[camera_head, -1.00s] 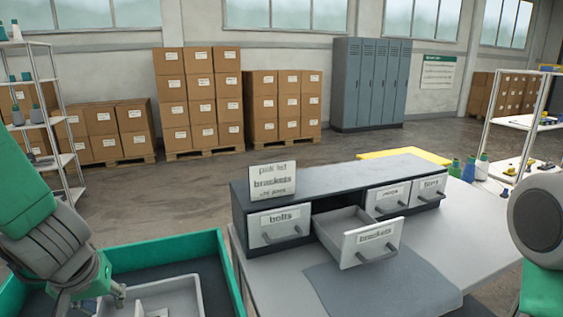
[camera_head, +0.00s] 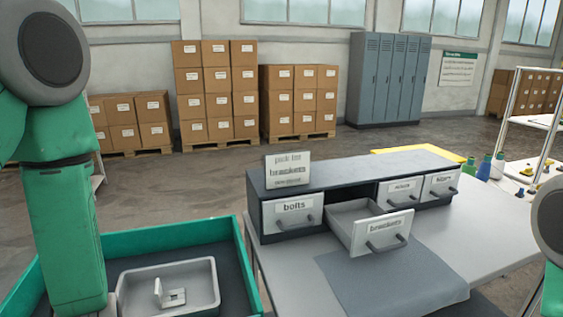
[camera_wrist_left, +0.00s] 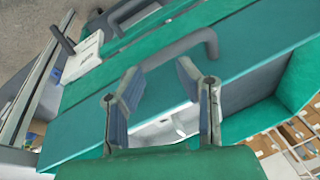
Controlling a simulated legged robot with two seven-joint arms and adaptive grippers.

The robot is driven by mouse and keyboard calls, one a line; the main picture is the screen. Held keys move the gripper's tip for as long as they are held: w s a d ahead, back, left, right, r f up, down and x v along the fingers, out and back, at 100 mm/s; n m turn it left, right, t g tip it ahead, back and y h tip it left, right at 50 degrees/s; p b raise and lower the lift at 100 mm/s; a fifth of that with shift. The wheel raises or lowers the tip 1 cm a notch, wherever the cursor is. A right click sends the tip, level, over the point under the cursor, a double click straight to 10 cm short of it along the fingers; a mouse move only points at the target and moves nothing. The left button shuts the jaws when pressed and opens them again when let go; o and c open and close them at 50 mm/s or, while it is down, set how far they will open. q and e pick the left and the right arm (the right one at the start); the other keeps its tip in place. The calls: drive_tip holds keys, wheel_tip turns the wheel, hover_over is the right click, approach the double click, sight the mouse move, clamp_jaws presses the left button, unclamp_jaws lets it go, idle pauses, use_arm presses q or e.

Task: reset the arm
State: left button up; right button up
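My left arm stands at the left edge in the head view, its gripper outside that view. In the left wrist view my left gripper (camera_wrist_left: 163,95) is open, its two fingers apart with nothing between them. My right gripper is not in view; only part of my right arm shows at the right edge. A grey tray (camera_head: 211,276) with a light bracket (camera_head: 171,294) in it sits in the green-rimmed bin (camera_head: 172,238). The brackets drawer (camera_head: 382,234) is pulled out of the dark drawer unit (camera_head: 325,181).
The bolts drawer (camera_head: 292,214) is closed. A sign (camera_head: 288,170) stands on the unit. A grey mat (camera_head: 390,282) lies on the table (camera_head: 490,235). Bottles (camera_head: 484,168) stand behind at right. Stacked cartons (camera_head: 216,90) and lockers (camera_head: 389,80) are far back.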

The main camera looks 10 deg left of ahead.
use_arm(q)
drive_tip(key=s+d+f+m+g+h, duration=0.1)
drive_tip(key=s+d+f+h, duration=0.1)
drive_tip(key=s+d+f, duration=0.35)
drive_tip(key=s+d+f+m+g+h, duration=0.1)
drive_tip(key=s+d+f, duration=0.1)
drive_tip(key=s+f, duration=0.6)
wheel_tip(320, 180, down, 8)
drive_tip(key=w+d+m+b, duration=0.1)
drive_tip(key=w+b, duration=0.1)
drive_tip(key=b, duration=0.8)
drive_tip(key=shift+t, duration=0.4)
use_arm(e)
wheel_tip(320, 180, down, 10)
use_arm(q)
drive_tip(key=shift+d, duration=0.1)
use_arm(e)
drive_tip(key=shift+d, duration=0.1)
use_arm(q)
drive_tip(key=shift+w, duration=0.1)
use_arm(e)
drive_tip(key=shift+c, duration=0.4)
